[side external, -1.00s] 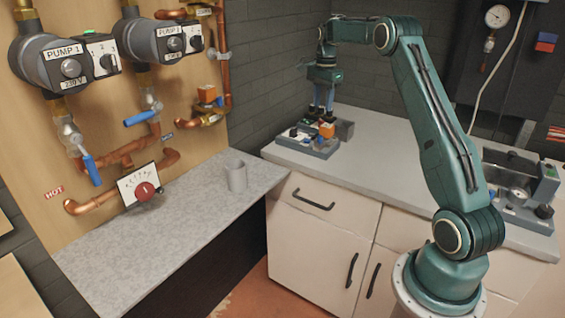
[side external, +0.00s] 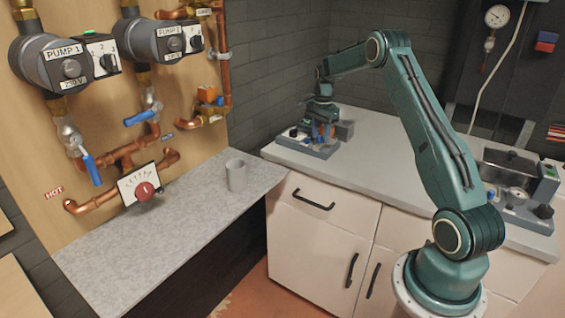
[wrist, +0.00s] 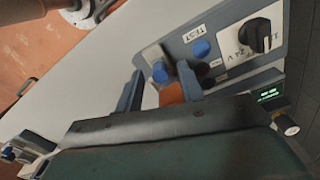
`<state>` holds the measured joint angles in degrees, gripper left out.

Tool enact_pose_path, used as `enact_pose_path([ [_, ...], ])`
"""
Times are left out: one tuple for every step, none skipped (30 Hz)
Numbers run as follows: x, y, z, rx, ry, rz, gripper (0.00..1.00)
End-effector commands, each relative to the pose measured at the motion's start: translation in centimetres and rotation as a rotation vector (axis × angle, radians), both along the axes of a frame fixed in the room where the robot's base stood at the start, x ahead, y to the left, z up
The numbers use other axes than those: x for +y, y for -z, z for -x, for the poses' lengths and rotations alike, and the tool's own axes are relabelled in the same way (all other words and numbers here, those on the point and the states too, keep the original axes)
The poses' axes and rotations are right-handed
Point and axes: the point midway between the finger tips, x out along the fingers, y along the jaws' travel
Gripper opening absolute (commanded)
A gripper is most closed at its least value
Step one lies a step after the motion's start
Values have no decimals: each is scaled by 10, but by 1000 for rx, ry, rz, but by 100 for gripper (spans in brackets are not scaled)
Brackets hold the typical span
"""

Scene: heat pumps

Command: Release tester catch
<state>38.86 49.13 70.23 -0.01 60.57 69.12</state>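The tester (side external: 308,146) is a grey-blue unit at the left end of the back counter. An orange part (wrist: 171,94), perhaps the catch, shows between my fingers, nearer the right one, partly hidden by my gripper. My gripper (side external: 321,132) points down at the tester; in the wrist view (wrist: 161,72) its fingers are apart, with a gap beside the orange part. Contact with the orange part cannot be told.
The counter between is clear. A grey mug (side external: 236,174) stands on the left worktop (side external: 165,235), under the wall-mounted pumps and pipes. A dark wall rises behind the tester.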

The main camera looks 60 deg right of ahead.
Motion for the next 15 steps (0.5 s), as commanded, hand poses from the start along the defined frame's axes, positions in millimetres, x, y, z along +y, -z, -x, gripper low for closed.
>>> enact_pose_path([
  [0,1,0,0,0,0,38],
  [0,1,0,0,0,0,38],
  [0,1,0,0,0,0,38],
  [0,1,0,0,0,0,38],
  [0,1,0,0,0,0,38],
  [0,1,0,0,0,0,38],
  [0,1,0,1,0,0,38],
  [0,1,0,0,0,0,36],
  [0,1,0,1,0,0,28],
  [0,1,0,1,0,0,23],
  [0,1,0,1,0,0,17],
  [0,1,0,1,0,0,9],
  [0,1,0,1,0,0,3],
  [0,1,0,1,0,0,0],
  [0,1,0,1,0,0,0],
])
